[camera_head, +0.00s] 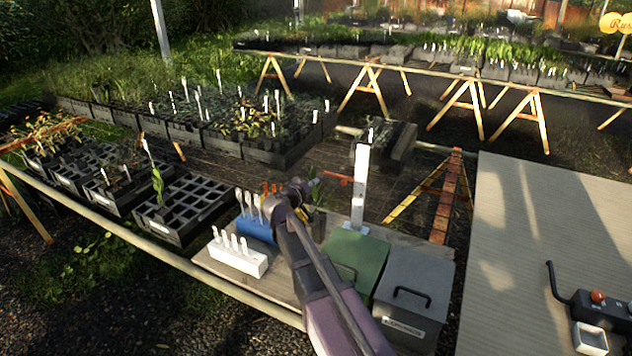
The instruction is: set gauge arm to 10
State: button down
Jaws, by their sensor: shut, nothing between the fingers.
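A white upright post (360,190), which looks like the gauge, stands behind the green box near the middle. A thin orange-red bar (338,178), likely the gauge arm, reaches left from the post at about its middle height. No scale marks or numbers are legible on the post. My gripper (313,178) is shut and empty, just left of the bar's left end in the picture. I cannot tell whether it touches the bar. My arm comes up from the bottom and hides part of the bench behind it.
A green box (357,252) and a grey lidded box (414,285) stand close in front of the post. A white block with labels (238,257) and a blue holder (256,229) stand left of my arm. Black cell trays (186,208) lie farther left.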

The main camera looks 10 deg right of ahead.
aim_at(343, 183)
jog(key=c, duration=0.7)
grip_release()
jog(key=shift+s+d+f, duration=0.1)
jog(key=shift+s+d, duration=0.05)
jog(key=shift+o, duration=1.1)
jog(key=shift+s+d+f+g, duration=0.2)
jog(key=shift+s+g, duration=0.1)
jog(key=shift+s+d+f+m+g, duration=0.5)
jog(key=shift+s+d+f+g, duration=0.1)
jog(key=shift+s+f+g, duration=0.15)
jog(key=shift+r+h, duration=0.1)
jog(key=shift+h, duration=0.2)
jog(key=b+x, duration=0.3)
jog(key=x, duration=0.9)
jog(key=shift+w, duration=0.1)
jog(key=shift+w+d+b, duration=0.4)
jog(key=shift+w+d, duration=0.1)
jog(key=shift+d, duration=0.05)
